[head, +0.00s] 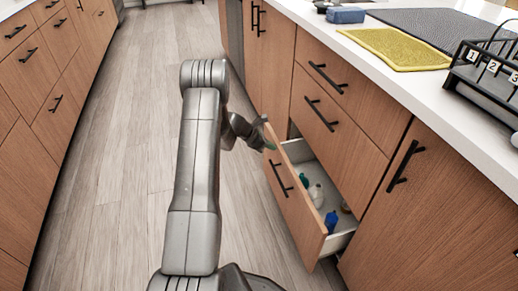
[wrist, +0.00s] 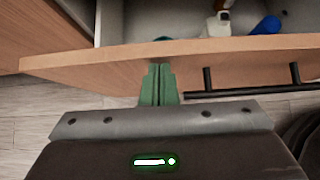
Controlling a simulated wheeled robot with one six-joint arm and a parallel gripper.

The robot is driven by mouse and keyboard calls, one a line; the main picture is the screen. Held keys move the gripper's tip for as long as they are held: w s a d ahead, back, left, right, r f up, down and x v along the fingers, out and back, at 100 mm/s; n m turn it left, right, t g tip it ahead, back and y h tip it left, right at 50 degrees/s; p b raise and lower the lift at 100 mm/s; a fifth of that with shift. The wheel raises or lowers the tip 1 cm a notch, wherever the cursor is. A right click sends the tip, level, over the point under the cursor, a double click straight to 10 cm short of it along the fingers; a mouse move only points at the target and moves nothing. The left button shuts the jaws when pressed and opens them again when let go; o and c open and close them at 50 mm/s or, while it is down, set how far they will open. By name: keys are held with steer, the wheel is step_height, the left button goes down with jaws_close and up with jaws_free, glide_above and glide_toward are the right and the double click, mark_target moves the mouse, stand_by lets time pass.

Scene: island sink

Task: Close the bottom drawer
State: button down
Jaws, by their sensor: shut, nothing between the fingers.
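The bottom drawer (head: 293,206) of the right-hand island stands open, pulled out toward the aisle, with a black bar handle (head: 279,177) on its wooden front. White, teal and blue bottles lie or stand inside it. In the wrist view the drawer front (wrist: 110,60) crosses the picture, with its handle (wrist: 245,87) at the right. My gripper (wrist: 158,68) is shut and empty, its green fingertips at the drawer front's outer face, left of the handle. Whether they touch it, I cannot tell. In the head view my gripper (head: 268,138) is near the front's far upper corner.
Two shut drawers (head: 325,95) sit above the open one. A cabinet door with a handle (head: 404,166) is at the right. The counter holds a yellow mat (head: 395,48), a blue sponge-like block (head: 345,15) and a black rack (head: 490,75). The wooden floor (head: 120,150) between the cabinets is clear.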

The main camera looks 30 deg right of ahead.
steer(key=s+d, duration=0.3)
steer(key=d, duration=0.9)
steer(key=shift+d, duration=0.2)
steer(key=shift+d+r, duration=0.1)
steer(key=shift+r, duration=0.1)
steer(key=w+a+r+p, duration=0.2)
steer(key=a+r, duration=0.4)
steer(key=a, duration=0.5)
steer(key=shift+w+a+r+p, duration=0.2)
steer(key=shift+w+r+p, duration=0.1)
steer(key=shift+w+p, duration=0.05)
